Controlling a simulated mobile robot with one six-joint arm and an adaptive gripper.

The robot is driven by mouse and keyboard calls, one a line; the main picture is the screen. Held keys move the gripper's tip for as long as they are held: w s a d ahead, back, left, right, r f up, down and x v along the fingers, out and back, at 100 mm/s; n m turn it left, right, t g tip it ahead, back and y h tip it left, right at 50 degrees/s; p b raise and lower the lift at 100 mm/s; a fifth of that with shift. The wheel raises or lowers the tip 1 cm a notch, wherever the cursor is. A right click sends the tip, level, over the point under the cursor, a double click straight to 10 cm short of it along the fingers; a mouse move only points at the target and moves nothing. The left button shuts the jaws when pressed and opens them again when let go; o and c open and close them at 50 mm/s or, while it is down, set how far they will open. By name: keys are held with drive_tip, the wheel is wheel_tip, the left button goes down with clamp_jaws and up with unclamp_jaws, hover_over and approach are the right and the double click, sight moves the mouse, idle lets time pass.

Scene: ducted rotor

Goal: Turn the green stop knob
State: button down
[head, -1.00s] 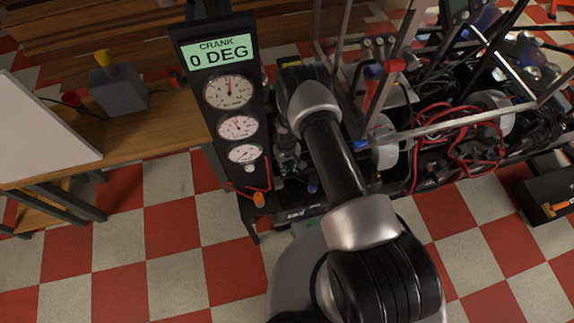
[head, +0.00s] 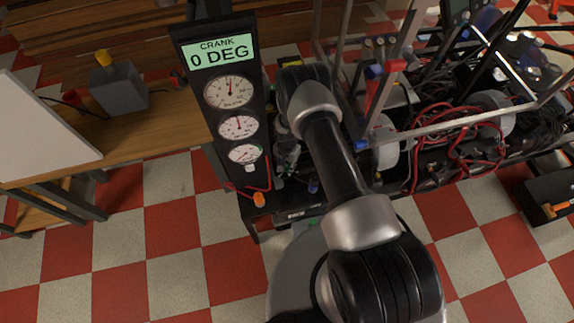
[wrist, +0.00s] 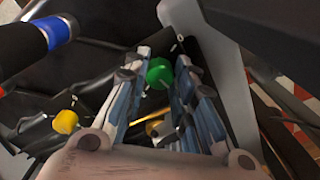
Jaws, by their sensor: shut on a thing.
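The green stop knob (wrist: 160,73) shows in the middle of the wrist view, a small faceted green cap. My gripper (wrist: 161,60) has one finger on each side of it and is shut on it. In the head view my arm covers most of the gripper, and I cannot make out the green knob there. The crank display (head: 219,52) reads 0 DEG.
A yellow knob (wrist: 65,122) is left of my fingers in the wrist view. A dark cylinder with a blue band (wrist: 55,32) is at upper left. A framed machine with red cables (head: 470,135) stands right of my arm; a workbench (head: 150,130) is left.

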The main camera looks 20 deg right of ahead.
sight(287, 167)
drive_tip(key=shift+m, duration=1.2)
drive_tip(key=c, duration=1.3)
unclamp_jaws()
drive_tip(key=shift+c, duration=0.2)
wheel_tip(287, 167, up, 12)
